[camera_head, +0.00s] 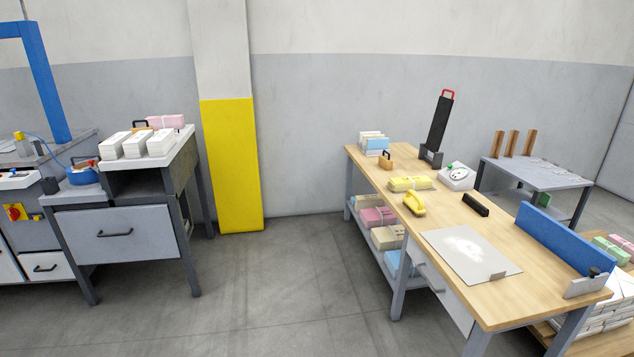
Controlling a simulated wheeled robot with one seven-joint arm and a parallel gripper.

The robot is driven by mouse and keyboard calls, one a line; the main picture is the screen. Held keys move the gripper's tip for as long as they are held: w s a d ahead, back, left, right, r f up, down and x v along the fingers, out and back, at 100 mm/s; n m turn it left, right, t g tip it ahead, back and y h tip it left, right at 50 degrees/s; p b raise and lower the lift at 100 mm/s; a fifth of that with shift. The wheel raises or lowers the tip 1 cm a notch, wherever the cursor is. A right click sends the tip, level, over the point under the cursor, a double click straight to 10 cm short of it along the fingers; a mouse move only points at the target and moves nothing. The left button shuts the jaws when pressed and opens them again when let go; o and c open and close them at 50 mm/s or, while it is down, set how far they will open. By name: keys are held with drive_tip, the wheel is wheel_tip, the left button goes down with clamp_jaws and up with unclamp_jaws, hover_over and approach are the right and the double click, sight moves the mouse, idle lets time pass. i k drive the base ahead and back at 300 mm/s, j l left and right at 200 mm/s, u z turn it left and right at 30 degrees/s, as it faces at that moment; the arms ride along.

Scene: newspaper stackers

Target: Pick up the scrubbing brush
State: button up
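A yellow object with a raised, arched handle (414,204) looks like the scrubbing brush. It lies at the left edge of the wooden-topped workbench (457,220), in the middle right of the head view. Its underside and any bristles are hidden or too small to tell. It stands apart from its neighbours. My gripper and arm do not show in this view.
Near the brush are a yellow bundle (410,183), a black block (475,204) and a grey sheet (470,257). A blue panel (564,238) edges the bench's right side. A drawer table (122,234) stands left. Open floor (270,290) lies between.

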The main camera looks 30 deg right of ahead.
sight(411, 198)
drive_tip(key=i+z, duration=0.2)
drive_tip(key=i, duration=0.25)
drive_tip(key=i+j+z, duration=0.25)
drive_tip(key=i, duration=0.2)
drive_tip(key=i+j+z, duration=0.2)
drive_tip(key=i, duration=0.3)
drive_tip(key=i+j+z, duration=0.25)
drive_tip(key=i, duration=0.15)
drive_tip(key=i+j+z, duration=1.1)
drive_tip(key=j, duration=0.3)
drive_tip(key=i, duration=0.35)
